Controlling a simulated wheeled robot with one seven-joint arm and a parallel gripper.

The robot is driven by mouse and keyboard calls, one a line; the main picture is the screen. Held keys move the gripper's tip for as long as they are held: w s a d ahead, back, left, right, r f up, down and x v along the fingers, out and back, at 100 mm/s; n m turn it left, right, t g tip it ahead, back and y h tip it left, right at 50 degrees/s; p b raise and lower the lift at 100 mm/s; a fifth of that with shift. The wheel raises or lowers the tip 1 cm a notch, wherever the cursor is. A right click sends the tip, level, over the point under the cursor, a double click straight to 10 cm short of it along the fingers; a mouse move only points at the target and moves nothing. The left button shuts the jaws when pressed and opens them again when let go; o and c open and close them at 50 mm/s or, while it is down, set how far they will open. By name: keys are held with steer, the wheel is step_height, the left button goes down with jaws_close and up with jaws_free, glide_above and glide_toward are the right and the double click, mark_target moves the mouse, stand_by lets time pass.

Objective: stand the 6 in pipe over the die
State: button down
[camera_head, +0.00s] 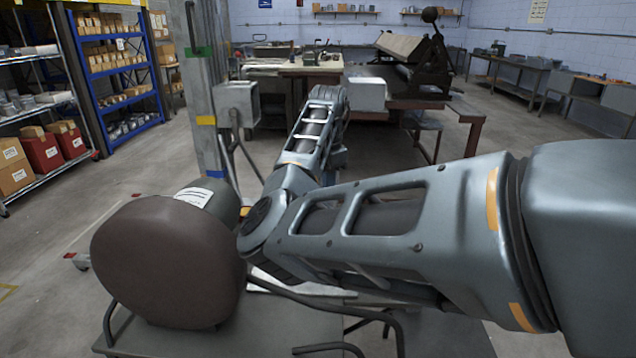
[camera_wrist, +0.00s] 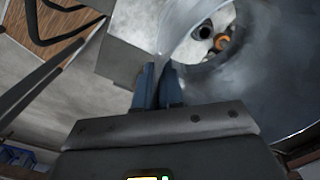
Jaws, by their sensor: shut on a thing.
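In the wrist view my gripper (camera_wrist: 158,72) is shut on the wall of a wide grey metal pipe (camera_wrist: 255,95). The fingers straddle its rim, and the pipe's open end and curved inside fill the right of the view. Through the opening I see a dark round part and an orange ring (camera_wrist: 222,42) below; I cannot tell whether either belongs to the die. In the head view my arm reaches away from me and hides the gripper and the pipe. I cannot make out the die there.
A grey column (camera_head: 200,80) rises beyond. Workbenches and a machine (camera_head: 412,62) stand at the back. Shelves (camera_head: 112,70) line the left, with open floor before them.

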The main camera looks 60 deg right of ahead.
steer(key=shift+f+b, duration=0.85)
steer(key=shift+f, duration=0.4)
steer(key=shift+f+b, duration=1.4)
steer(key=shift+f, duration=2.7)
steer(key=c, duration=1.2)
jaws_free()
steer(key=shift+f, duration=0.1)
steer(key=shift+r+b, duration=0.4)
steer(key=shift+r, duration=3.55)
